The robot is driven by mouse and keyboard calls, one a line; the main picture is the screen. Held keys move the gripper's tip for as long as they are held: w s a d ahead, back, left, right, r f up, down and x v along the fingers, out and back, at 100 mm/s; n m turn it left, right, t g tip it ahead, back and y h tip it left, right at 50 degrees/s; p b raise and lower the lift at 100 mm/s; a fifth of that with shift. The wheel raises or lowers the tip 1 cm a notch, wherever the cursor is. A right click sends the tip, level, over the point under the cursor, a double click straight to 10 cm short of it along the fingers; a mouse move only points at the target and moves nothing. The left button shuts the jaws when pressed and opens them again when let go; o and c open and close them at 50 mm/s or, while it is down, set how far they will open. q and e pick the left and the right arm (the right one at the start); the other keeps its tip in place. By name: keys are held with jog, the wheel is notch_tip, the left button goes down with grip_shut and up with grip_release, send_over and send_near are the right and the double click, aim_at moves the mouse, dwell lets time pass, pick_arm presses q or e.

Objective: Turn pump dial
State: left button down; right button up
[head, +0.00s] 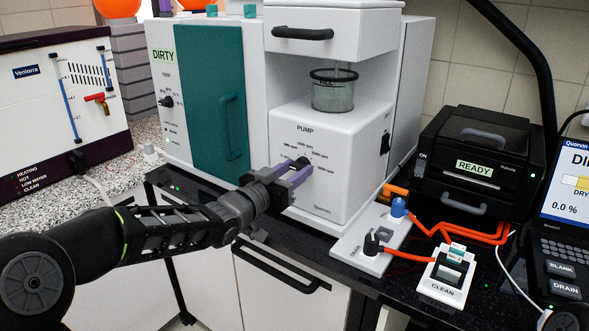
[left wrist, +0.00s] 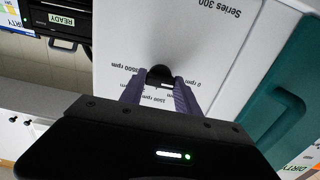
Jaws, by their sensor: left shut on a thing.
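The pump dial (head: 304,161) is a small black knob on the front of the white pump housing (head: 345,190), under the word PUMP. Rpm marks are printed around it. My left gripper (head: 297,172) has its purple fingers shut on the dial from the front. In the left wrist view the picture is upside down, and the dial (left wrist: 160,74) sits between the two fingertips (left wrist: 160,84). The fingers hide part of the dial, and I cannot tell which mark it points to. My right gripper is not in view.
A glass vessel (head: 333,92) stands above the pump. A teal door (head: 217,100) with a DIRTY label beside it is on the left.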

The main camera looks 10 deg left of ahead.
pick_arm(q)
jog(key=c, duration=0.9)
grip_release()
jog(key=shift+s+a, duration=0.1)
jog(key=shift+s, duration=0.05)
jog(key=v, duration=0.7)
jog(key=shift+s+b, duration=0.25)
jog(key=shift+b, duration=0.15)
